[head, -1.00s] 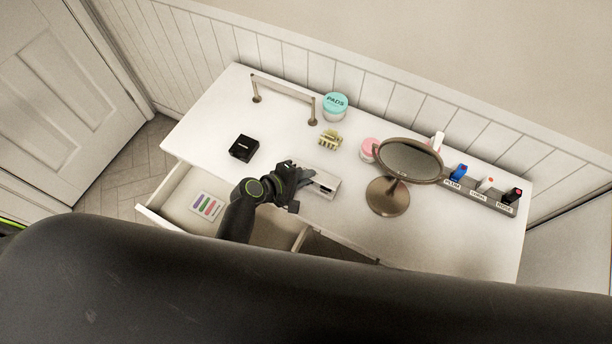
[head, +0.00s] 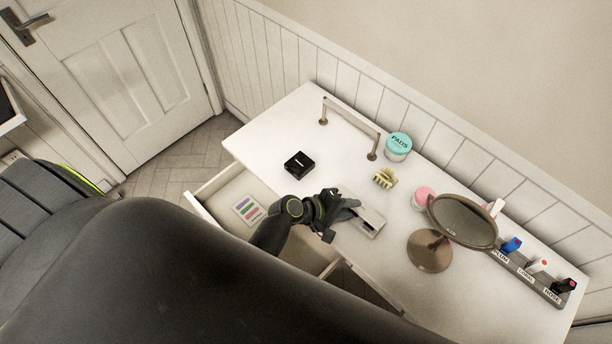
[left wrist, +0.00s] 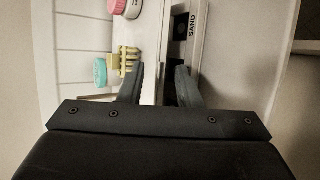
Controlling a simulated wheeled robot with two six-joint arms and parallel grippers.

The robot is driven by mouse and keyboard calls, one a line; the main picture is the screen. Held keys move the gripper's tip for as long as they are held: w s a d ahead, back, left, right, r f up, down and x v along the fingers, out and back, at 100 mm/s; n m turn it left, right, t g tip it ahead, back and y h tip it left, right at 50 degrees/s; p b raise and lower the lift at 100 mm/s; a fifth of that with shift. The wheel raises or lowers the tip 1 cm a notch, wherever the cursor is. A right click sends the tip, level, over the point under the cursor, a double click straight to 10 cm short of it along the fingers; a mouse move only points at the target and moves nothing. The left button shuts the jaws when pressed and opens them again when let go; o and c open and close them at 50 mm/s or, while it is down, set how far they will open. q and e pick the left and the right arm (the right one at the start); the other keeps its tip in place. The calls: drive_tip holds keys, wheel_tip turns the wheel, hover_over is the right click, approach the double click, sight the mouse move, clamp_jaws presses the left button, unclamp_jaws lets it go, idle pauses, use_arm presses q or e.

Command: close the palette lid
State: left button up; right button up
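The palette (head: 371,223) is a small pale grey case near the front edge of the white table in the head view. In the left wrist view the palette (left wrist: 197,45) shows a "SAND" label and dark wells, so its inside is at least partly uncovered. Which part is the lid I cannot tell. My left gripper (head: 345,208) is at the palette's left end and hides part of it. In the left wrist view my left gripper (left wrist: 160,72) has its fingers apart, the right finger overlapping the palette's strip. Contact is unclear. My right gripper is not in view.
A round mirror (head: 462,221) stands right of the palette. A yellow claw clip (head: 384,179), pink jar (head: 421,197) and teal-lidded jar (head: 398,146) are behind. A black box (head: 299,165) sits left. An open drawer (head: 216,209) juts out in front.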

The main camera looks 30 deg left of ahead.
use_arm(q)
drive_tip(key=b+v, duration=0.1)
drive_tip(key=v, duration=1.4)
drive_tip(key=shift+s+a, duration=0.2)
drive_tip(key=shift+s, duration=0.1)
drive_tip(key=shift+r, duration=0.1)
